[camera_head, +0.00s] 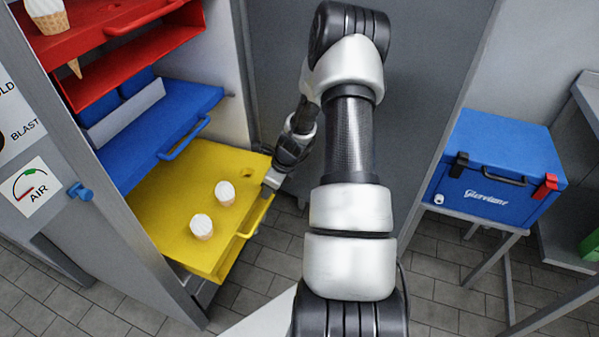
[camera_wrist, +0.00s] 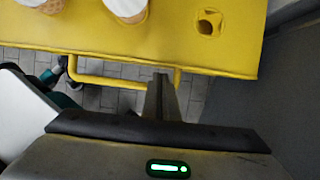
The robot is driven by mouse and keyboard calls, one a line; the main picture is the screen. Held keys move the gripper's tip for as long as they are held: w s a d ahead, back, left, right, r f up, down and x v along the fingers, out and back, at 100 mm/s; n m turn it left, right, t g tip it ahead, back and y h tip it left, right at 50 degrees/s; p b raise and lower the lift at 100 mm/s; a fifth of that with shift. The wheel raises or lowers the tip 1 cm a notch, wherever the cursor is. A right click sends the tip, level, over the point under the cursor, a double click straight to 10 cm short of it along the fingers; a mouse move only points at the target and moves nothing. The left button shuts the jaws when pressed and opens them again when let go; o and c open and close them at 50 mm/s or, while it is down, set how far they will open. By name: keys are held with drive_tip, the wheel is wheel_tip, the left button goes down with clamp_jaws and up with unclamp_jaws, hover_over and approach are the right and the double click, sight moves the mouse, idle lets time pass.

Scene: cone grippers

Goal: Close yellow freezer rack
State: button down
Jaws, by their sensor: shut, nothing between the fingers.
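The yellow freezer rack (camera_head: 165,215) is pulled out of the cabinet at the lower left in the head view. Two white-topped ice cream cones stand in it, one nearer (camera_head: 202,227) and one farther (camera_head: 225,193). Its handle (camera_head: 254,218) runs along the front edge. My gripper (camera_head: 270,183) is at the right part of that front edge. In the wrist view, the rack (camera_wrist: 150,35) fills the top, with an empty hole at the right.
A blue rack (camera_head: 165,125) above it is also out, and a red rack (camera_head: 110,40) with a cone is higher up. A blue cool box (camera_head: 495,170) stands on a table at the right. The tiled floor before the rack is clear.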

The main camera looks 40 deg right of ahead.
drive_tip(key=s+d, duration=0.4)
drive_tip(key=s, duration=0.2)
drive_tip(key=s+r+n+p, duration=0.1)
drive_tip(key=s+r+p, duration=0.1)
drive_tip(key=r, duration=0.5)
drive_tip(key=s+r+n+p, duration=0.1)
drive_tip(key=s+r+p, duration=0.15)
drive_tip(key=r, duration=0.55)
drive_tip(key=s+a+f+m+g+y+p, duration=0.1)
drive_tip(key=s+a+f+m+y+p, duration=0.1)
drive_tip(key=s+a+f+m, duration=0.45)
drive_tip(key=s+a+f+m+y+p, duration=0.1)
drive_tip(key=s+a+m+y+p, duration=0.15)
drive_tip(key=s+m, duration=0.8)
drive_tip(key=w+a+f+m+b, duration=0.4)
drive_tip(key=w+a+f, duration=0.3)
drive_tip(key=w+a, duration=0.1)
drive_tip(key=shift+w+a+f+b, duration=0.3)
drive_tip(key=shift+w+a, duration=0.05)
drive_tip(key=shift+w, duration=0.15)
drive_tip(key=shift+w+a, duration=0.1)
